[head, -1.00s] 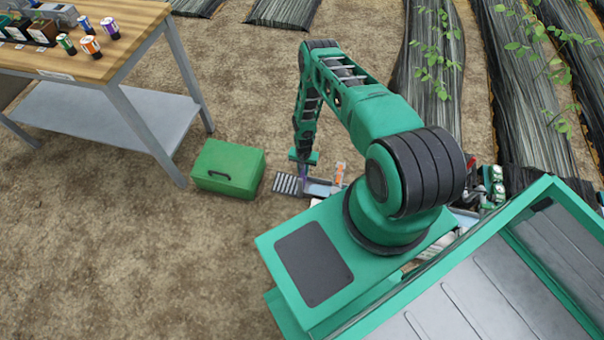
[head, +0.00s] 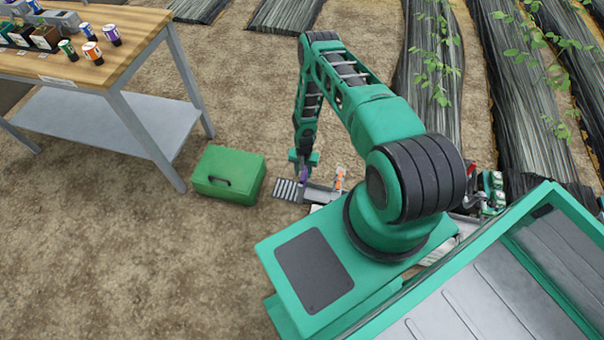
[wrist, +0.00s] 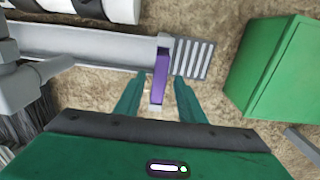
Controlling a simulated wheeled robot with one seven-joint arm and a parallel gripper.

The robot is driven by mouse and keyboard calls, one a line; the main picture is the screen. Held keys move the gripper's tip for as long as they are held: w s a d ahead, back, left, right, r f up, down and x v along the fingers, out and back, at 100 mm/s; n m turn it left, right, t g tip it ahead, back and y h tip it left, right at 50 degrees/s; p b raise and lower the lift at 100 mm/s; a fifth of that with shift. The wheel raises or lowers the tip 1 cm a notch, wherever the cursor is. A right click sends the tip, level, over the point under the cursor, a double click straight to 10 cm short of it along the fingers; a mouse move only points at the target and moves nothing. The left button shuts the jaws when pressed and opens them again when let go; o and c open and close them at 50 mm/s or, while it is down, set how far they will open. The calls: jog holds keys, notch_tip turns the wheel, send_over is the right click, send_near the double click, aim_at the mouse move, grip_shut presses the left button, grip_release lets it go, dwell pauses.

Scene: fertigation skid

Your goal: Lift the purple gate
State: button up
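The purple gate (wrist: 160,75) stands across the grey channel (wrist: 100,45) in the wrist view, close to the channel's slatted end. My gripper (wrist: 159,76) has its two green fingers on either side of the gate, with a visible gap on each side. The gate looks to be still at the channel, though its lower edge is hard to see. In the head view, a small purple patch of the gate (head: 304,174) shows under my gripper (head: 303,168). My arm and base hide part of the channel there.
A green box (head: 229,174) sits on the soil just left of the slatted grate (head: 288,190). Grey pipework (wrist: 22,85) stands at the left in the wrist view. A wooden-topped bench (head: 110,70) with cans is further left. Open soil lies in front.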

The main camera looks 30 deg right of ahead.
notch_tip(320, 180, up, 11)
jog(key=shift+f, duration=0.15)
dwell(0.4)
jog(key=shift+w, duration=0.1)
dwell(0.4)
jog(key=w+d+r+n+h, duration=0.1)
jog(key=w+d+r, duration=0.15)
jog(key=r, duration=0.85)
jog(key=w+d+r, duration=0.1)
jog(key=d+r, duration=0.3)
jog(key=r, duration=0.8)
jog(key=s+d+r, duration=0.1)
jog(key=s+r, duration=0.2)
jog(key=r, duration=0.6)
jog(key=s+d+r, duration=0.1)
jog(key=s+r, duration=0.2)
jog(key=r, duration=0.7)
jog(key=s+a+r+n, duration=0.1)
jog(key=s+a+r, duration=0.1)
jog(key=s+r, duration=1.25)
jog(key=s+a+r, duration=0.2)
jog(key=s+r, duration=0.1)
jog(key=s, duration=0.4)
jog(key=s+a+r+y, duration=0.1)
jog(key=s+a+r, duration=0.2)
jog(key=s, duration=0.4)
jog(key=shift+s+r+n, duration=0.3)
jog(key=shift+r, duration=0.45)
